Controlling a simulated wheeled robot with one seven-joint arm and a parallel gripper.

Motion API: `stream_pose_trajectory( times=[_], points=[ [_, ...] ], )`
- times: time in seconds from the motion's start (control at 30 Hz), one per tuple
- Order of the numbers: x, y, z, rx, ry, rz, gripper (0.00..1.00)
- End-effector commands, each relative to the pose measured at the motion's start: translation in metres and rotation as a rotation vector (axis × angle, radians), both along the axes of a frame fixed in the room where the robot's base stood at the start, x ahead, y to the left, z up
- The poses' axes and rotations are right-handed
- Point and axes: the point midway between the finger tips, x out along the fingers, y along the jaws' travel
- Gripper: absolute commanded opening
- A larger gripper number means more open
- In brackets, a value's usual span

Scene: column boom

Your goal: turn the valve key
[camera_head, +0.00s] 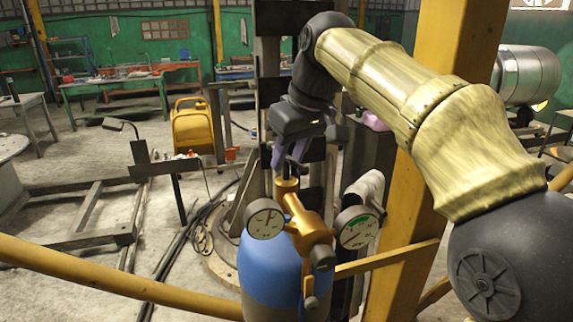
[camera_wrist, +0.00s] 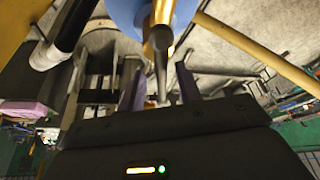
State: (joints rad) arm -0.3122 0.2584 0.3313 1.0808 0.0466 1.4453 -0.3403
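A blue gas cylinder (camera_head: 268,268) stands upright with a brass valve body (camera_head: 308,228) on top; the brass also shows in the wrist view (camera_wrist: 160,14). My gripper (camera_head: 287,163) points down just above the top of the brass valve. In the wrist view, my gripper (camera_wrist: 160,84) has its two purple fingers apart. A narrow dark stem (camera_wrist: 160,70), which looks like the valve key, lies between them with visible gaps on both sides. In the head view the key is hard to separate from the brass top and the fingers.
Two round gauges, left (camera_head: 265,219) and right (camera_head: 355,228), flank the valve. A yellow rail (camera_head: 110,280) crosses in front, and a yellow post (camera_head: 440,110) rises on the right. A yellow canister (camera_head: 192,128) stands behind.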

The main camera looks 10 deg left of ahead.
Motion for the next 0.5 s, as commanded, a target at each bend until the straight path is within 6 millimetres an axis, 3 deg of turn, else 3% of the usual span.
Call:
stream_pose_trajectory(
  times=[0.17,0.47,0.5],
  points=[
    [0.003,0.006,-0.016,-0.001,0.000,0.003,0.35],
    [0.003,0.008,-0.018,0.001,-0.001,0.003,0.35],
    [0.003,0.008,-0.018,0.001,-0.001,0.003,0.29]
  ],
)
